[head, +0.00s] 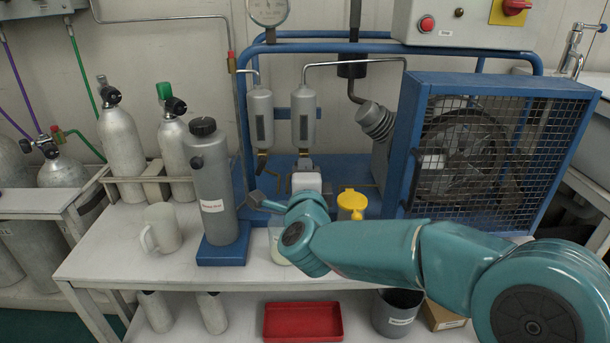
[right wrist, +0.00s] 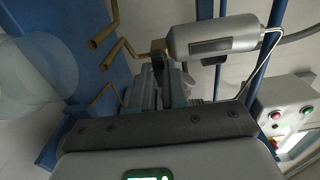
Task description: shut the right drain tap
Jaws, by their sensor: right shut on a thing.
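Two grey separator cylinders hang on the blue frame, the left one (head: 261,117) and the right one (head: 304,115). The right drain tap (head: 304,153) is under the right cylinder, mostly hidden by my right gripper (head: 305,170). In the right wrist view, the tap's brass body (right wrist: 158,46) sits at the cylinder's end. A dark lever (right wrist: 157,64) runs from it into my right gripper (right wrist: 160,82), whose jaws are shut on it. I cannot tell the lever's exact angle. The left brass tap (head: 262,160) is clear of my arm. My left gripper is not in view.
A grey bottle (head: 210,180) on a blue base and a white mug (head: 161,228) stand left of my right arm. A yellow-lidded container (head: 351,203) is close beside my wrist. The caged fan (head: 485,150) blocks the right side. Brass pipes (right wrist: 116,52) lie near the jaws.

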